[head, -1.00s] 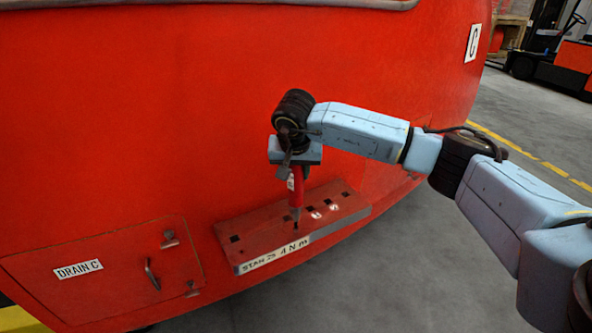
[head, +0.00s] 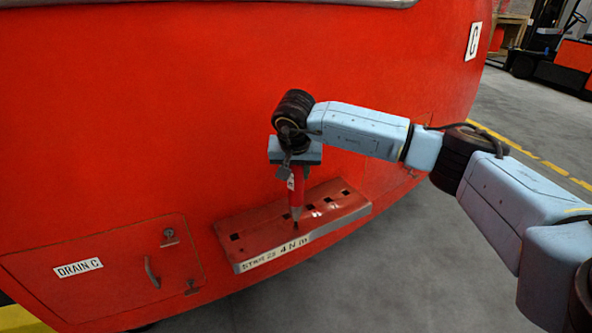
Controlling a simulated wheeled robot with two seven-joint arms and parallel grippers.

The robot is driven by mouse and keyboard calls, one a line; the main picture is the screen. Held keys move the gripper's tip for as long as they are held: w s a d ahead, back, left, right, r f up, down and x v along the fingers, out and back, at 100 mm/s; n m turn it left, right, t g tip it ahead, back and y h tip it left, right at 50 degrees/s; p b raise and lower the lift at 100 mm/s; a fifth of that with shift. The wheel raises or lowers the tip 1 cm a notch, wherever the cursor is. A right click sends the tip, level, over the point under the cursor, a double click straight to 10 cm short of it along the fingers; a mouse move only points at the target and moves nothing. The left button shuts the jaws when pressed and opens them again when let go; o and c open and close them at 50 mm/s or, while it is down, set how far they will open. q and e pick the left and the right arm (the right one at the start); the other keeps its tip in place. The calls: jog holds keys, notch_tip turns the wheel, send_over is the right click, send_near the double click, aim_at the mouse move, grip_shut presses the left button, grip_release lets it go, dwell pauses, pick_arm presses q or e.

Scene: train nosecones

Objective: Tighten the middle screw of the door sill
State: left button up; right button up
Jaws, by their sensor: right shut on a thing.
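The door sill (head: 262,228) is a red step with a pale front edge, fixed low on the red nosecone. It has a row of dark square holes, and its front label reads "4 N m" at the right end. The tool points down, nearly upright. Its dark tip meets the sill near the middle of the front edge, and the screw under it is hidden. Small dark spots show to the right of the tip. My left gripper is out of view.
A panel marked "DRAIN C" (head: 95,283) with a handle (head: 151,272) is left of the sill. My right arm crosses from the right. Grey floor (head: 400,285) is open in front. A forklift (head: 555,50) stands far at the upper right.

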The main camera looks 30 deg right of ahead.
jog(key=shift+s+f, duration=0.1)
jog(key=shift+f, duration=0.2)
dwell(0.9)
jog(key=shift+r, duration=0.15)
jog(key=shift+r+p, duration=0.4)
jog(key=shift+r, duration=0.15)
jog(key=shift+r+p, duration=1.35)
jog(key=shift+r, duration=0.8)
